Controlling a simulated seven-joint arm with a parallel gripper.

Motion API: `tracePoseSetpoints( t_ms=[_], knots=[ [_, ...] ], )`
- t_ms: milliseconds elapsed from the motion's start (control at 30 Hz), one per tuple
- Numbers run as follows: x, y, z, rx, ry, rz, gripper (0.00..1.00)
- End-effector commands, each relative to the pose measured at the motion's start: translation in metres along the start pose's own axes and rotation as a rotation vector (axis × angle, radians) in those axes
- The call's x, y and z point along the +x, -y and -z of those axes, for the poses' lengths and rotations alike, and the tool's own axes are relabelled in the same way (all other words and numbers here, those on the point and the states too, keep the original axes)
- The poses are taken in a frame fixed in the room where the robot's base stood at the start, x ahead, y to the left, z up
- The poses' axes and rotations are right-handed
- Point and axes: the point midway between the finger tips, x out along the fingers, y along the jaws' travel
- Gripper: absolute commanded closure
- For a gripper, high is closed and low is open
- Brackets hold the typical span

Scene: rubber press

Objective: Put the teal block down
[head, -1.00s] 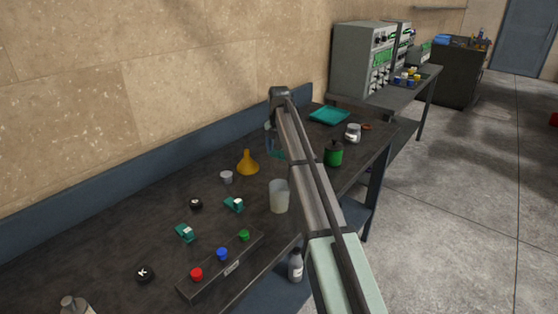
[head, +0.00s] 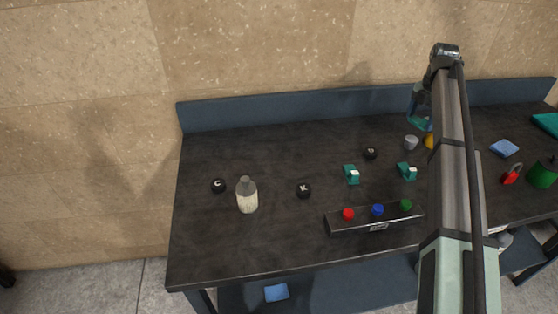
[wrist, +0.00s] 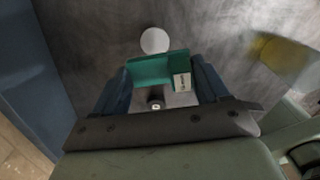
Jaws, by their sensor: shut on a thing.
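My gripper (head: 420,112) is raised over the back of the bench, near the rear ledge. In the wrist view its two blue fingers (wrist: 158,90) are shut on a teal block (wrist: 148,70) with a white label. The held block is above the table, with dark bench top beyond it. In the head view the held block is small and hard to make out. Two similar teal pieces with white labels, one left (head: 351,175) and one right (head: 406,171), stand on the bench behind the button box.
The button box (head: 350,226) has red, blue and green buttons. A grey cylinder (head: 411,142) and yellow funnel (head: 429,141) are near my arm. Black knobs (head: 303,190) and a bottle (head: 247,198) stand left. A red padlock (head: 511,174) is right. The bench's front left is clear.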

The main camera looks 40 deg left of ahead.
Motion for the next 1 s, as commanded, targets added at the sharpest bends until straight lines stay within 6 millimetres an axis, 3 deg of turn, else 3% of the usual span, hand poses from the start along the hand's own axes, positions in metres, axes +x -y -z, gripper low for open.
tracePoseSetpoints(
  t_ms=[200,500,1000],
  knots=[
    [-0.001,-0.062,0.068,-0.107,0.001,-0.002,0.61],
    [-0.003,-0.13,0.169,-0.247,0.002,-0.004,0.61],
    [-0.004,-0.205,0.354,-0.482,0.004,-0.008,0.61]
  ],
)
